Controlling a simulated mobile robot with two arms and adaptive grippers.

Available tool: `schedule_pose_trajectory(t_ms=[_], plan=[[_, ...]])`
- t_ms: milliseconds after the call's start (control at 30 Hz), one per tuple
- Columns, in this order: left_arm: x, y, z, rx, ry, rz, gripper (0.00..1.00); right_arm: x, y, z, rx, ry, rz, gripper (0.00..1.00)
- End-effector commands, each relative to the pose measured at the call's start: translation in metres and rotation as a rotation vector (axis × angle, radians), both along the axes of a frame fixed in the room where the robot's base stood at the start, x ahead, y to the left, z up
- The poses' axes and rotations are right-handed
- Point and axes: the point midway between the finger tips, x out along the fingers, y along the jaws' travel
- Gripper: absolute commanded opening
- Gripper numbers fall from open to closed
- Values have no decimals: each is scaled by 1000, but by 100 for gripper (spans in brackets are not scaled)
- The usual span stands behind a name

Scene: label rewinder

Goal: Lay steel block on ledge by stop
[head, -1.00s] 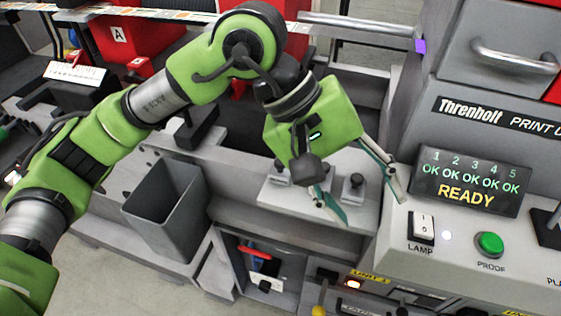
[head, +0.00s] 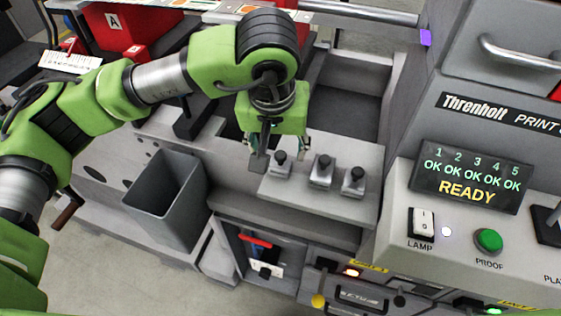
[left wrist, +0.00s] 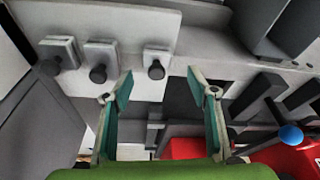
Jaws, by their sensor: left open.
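Three similar small steel blocks with black knobs stand in a row on a light grey plate (head: 303,199): a left one (head: 281,167), a middle one (head: 321,172) and a right one (head: 353,183). I cannot tell which is the task's block. In the left wrist view the blocks (left wrist: 156,62) (left wrist: 101,58) (left wrist: 60,55) line the upper left. My left gripper (head: 275,146) is open and empty, just behind the left block in the head view. Its spread fingers (left wrist: 160,92) show in the left wrist view, with that block beyond them. I cannot make out the stop or the ledge for certain.
A grey open bin (head: 165,205) stands left of the plate. The control panel with a READY display (head: 470,180) and green button (head: 489,240) rises at right. Red machine parts (head: 110,30) are at the back left. A dark recess (head: 350,105) lies behind the plate.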

Motion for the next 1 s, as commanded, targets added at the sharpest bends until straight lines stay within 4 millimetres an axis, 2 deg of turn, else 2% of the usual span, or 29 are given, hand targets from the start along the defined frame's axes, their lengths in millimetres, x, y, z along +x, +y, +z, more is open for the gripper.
schedule_pose_trajectory(t_ms=[233,400,700,867,900,967,1000], plan=[[1,-4,-24,1,6,-1,53,0,0,18,0,0,0,40],[7,-5,-46,0,4,2,53,0,-1,23,-1,0,0,40],[9,-6,-52,-1,1,0,53,0,-2,23,-2,0,-1,40],[9,-6,-52,0,1,0,12,0,-3,23,-3,0,-1,40],[9,-6,-52,0,1,0,6,0,-3,23,-3,0,0,40],[9,-6,-51,0,1,0,6,0,-3,23,-3,0,0,40],[9,-6,-51,-1,0,0,2,0,-3,23,-4,0,0,40]])
